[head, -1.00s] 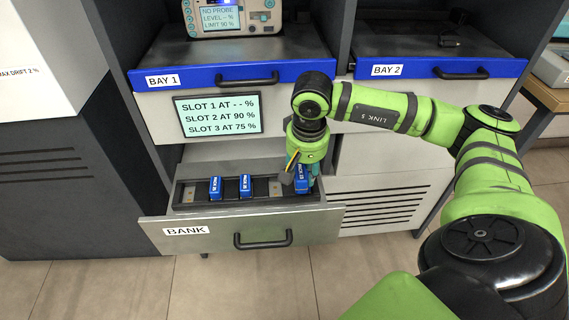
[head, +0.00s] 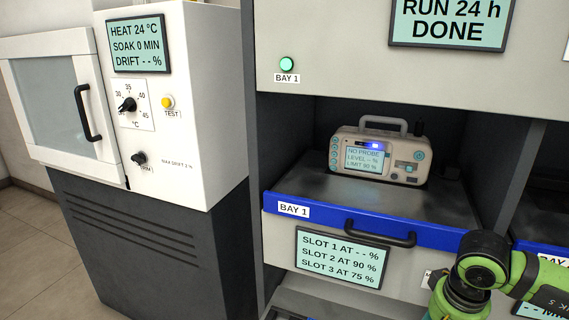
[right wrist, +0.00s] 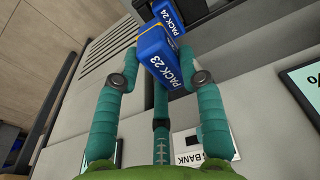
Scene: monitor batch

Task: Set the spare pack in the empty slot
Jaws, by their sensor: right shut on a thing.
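In the right wrist view my right gripper (right wrist: 161,76) has its teal fingers closed around a blue pack labelled PACK 23 (right wrist: 166,65). Another blue pack, PACK 24 (right wrist: 171,14), shows just beyond it. A white BANK label (right wrist: 187,146) is on the grey drawer front. In the head view only my right wrist shows at the lower right, and its fingers are out of frame. The slots are below the frame there, so the empty slot is hidden. A screen (head: 342,257) reads SLOT 1 AT - - %, SLOT 2 AT 90 %, SLOT 3 AT 75 %. My left gripper is not in view.
A tester (head: 381,153) reading NO PROBE stands on the blue-edged BAY 1 shelf (head: 367,225). A white heat chamber (head: 196,110) on a dark cabinet stands to the left. A screen (head: 449,21) above reads RUN 24 h DONE.

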